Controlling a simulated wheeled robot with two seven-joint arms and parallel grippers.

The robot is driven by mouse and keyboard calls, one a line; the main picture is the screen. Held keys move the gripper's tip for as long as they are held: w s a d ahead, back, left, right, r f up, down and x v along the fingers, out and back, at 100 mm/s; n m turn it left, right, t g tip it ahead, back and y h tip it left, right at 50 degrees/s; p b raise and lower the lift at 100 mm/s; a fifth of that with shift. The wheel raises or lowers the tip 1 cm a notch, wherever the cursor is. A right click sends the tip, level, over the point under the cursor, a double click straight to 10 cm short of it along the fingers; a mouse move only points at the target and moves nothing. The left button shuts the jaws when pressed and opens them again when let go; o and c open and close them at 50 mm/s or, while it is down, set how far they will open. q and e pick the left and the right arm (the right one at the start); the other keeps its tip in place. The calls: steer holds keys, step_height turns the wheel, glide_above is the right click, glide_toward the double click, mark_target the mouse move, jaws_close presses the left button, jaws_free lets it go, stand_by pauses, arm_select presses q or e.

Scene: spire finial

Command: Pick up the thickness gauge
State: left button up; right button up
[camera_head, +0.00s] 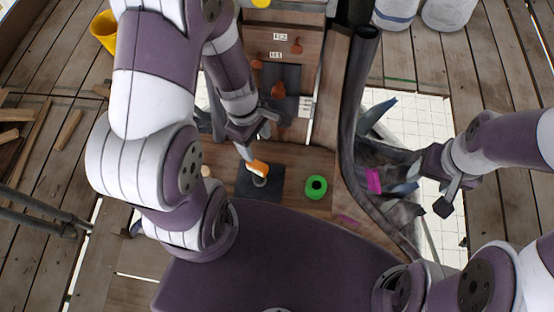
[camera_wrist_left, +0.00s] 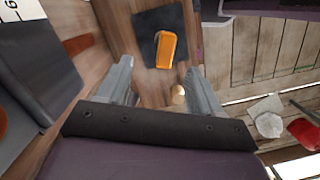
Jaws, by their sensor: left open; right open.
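The thickness gauge appears to be the small orange device (camera_head: 258,168) with a pale edge, on a dark square pad (camera_head: 272,190) on the wooden bench. In the left wrist view the orange device (camera_wrist_left: 168,48) lies on the dark pad (camera_wrist_left: 147,22), beyond the fingertips. My left gripper (camera_head: 250,148) is open, just above and behind the device in the head view; its fingers also show in the left wrist view (camera_wrist_left: 158,72), with nothing between them touching. My right gripper (camera_head: 446,192) is open and empty at the right, far from the device. Its fingers are partly hidden.
A green tape roll (camera_head: 316,187) sits right of the pad. A pale round knob (camera_wrist_left: 178,94) is near the right finger. A dark tool bag (camera_head: 372,160) with a magenta item (camera_head: 373,181) stands at the right. A yellow bucket (camera_head: 104,30) stands far left.

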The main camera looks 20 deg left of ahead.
mark_target(256, 164)
arm_select(q)
steer(key=s+f, duration=0.1)
steer(key=s+a+f+b, duration=0.1)
steer(key=shift+a+f, duration=0.1)
steer(key=shift+f, duration=0.3)
step_height(256, 164, down, 2)
steer(key=shift+s+f+b, duration=0.1)
steer(key=shift+b, duration=0.45)
steer(key=f, duration=0.1)
steer(key=w+d+f, duration=0.1)
steer(key=f+b, duration=0.1)
steer(key=shift+w+d+f, duration=0.15)
steer(key=shift+d+f, duration=0.05)
steer(key=shift+d, duration=0.15)
steer(key=f, duration=0.2)
steer(key=s+f+b, duration=0.1)
steer(key=f, duration=0.1)
steer(key=shift+a, duration=0.15)
steer(key=shift+w, duration=0.3)
steer(key=shift+c, duration=0.3)
steer(key=shift+s, duration=0.1)
steer(key=c, duration=1.1)
arm_select(e)
steer(key=f, duration=0.2)
steer(key=s+a+f, duration=0.1)
steer(key=shift+s+a+f, duration=0.1)
steer(key=shift+f, duration=0.1)
